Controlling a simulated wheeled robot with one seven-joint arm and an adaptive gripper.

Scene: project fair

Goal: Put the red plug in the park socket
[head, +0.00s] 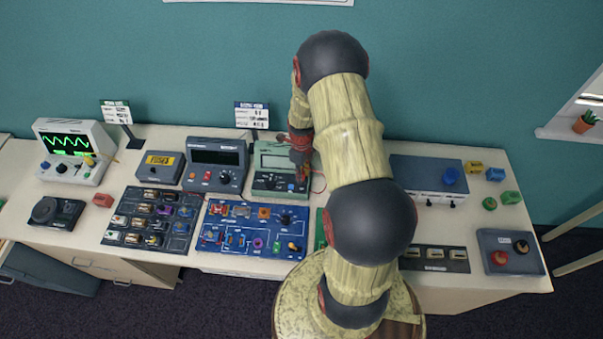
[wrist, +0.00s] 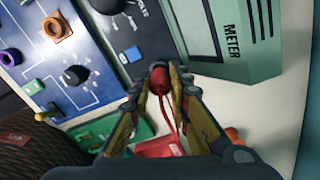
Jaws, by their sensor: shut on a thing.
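In the wrist view, my gripper (wrist: 160,82) is shut on the red plug (wrist: 160,80). A red lead trails from the plug down between the fingers. In the head view, the meter (head: 268,181) stands behind the blue board (head: 225,246). My arm hides most of the gripper and the plug there. I cannot tell which opening is the park socket.
A green board (wrist: 103,131) and a red piece (wrist: 158,148) lie close to the gripper. A dark multi-part panel (head: 120,222) and a grey instrument (head: 230,180) stand to the left. My arm covers the middle of the bench (head: 85,243).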

